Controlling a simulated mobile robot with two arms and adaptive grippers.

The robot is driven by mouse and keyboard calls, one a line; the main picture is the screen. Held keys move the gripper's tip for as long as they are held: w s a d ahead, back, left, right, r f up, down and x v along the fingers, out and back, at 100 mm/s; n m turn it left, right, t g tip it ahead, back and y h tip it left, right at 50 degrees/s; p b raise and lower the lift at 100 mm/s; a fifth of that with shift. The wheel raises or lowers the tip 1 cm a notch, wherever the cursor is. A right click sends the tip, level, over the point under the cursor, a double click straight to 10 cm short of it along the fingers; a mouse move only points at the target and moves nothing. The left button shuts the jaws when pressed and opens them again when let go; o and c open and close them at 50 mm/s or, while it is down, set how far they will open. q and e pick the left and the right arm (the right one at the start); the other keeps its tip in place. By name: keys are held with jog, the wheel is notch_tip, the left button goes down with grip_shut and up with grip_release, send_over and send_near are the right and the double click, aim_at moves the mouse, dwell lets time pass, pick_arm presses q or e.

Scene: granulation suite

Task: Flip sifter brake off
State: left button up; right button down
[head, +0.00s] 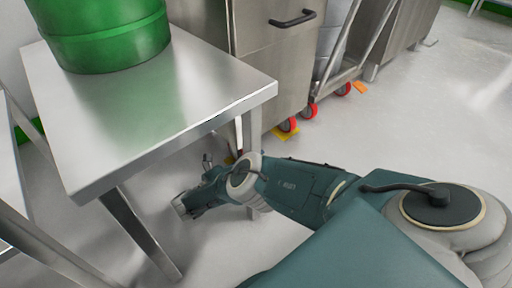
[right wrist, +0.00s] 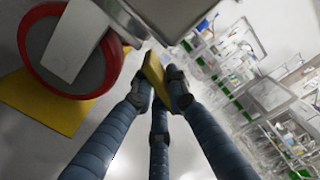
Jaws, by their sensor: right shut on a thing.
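In the right wrist view my right gripper (right wrist: 158,88) is shut on a small yellow brake tab (right wrist: 154,72), its fingers pinching it from both sides. The tab is tilted, just below a grey metal body. In the head view my right arm reaches down to the left beside the steel table, and the gripper's fingers are mostly hidden at the wrist. A steel cabinet on casters (head: 270,75) stands behind the table; which unit is the sifter I cannot tell. A caster with a red wheel (head: 288,125) has a yellow tab (head: 286,136) at floor level. My left gripper is out of view.
The steel table (head: 150,150) bears a green drum (head: 105,35) and stands close to my right arm. A wheeled frame with red casters (head: 309,111) and an orange tab (head: 361,88) stands further right. The floor at the right is clear.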

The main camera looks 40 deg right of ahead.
jog(key=shift+r, duration=0.1)
jog(key=n, duration=0.1)
jog(key=n+p, duration=0.1)
jog(key=n, duration=0.1)
jog(key=shift+s+r, duration=0.1)
jog(key=shift+r, duration=0.3)
jog(key=shift+r+n+p, duration=0.2)
jog(key=shift+r+n, duration=0.05)
jog(key=shift+n, duration=0.75)
jog(key=shift+r+n+p, duration=0.15)
jog(key=shift+r+n, duration=0.05)
jog(key=shift+n, duration=0.8)
jog(key=c, duration=1.7)
grip_release()
jog(key=a, duration=0.7)
jog(key=shift+s+a, duration=0.2)
jog(key=shift+s, duration=0.1)
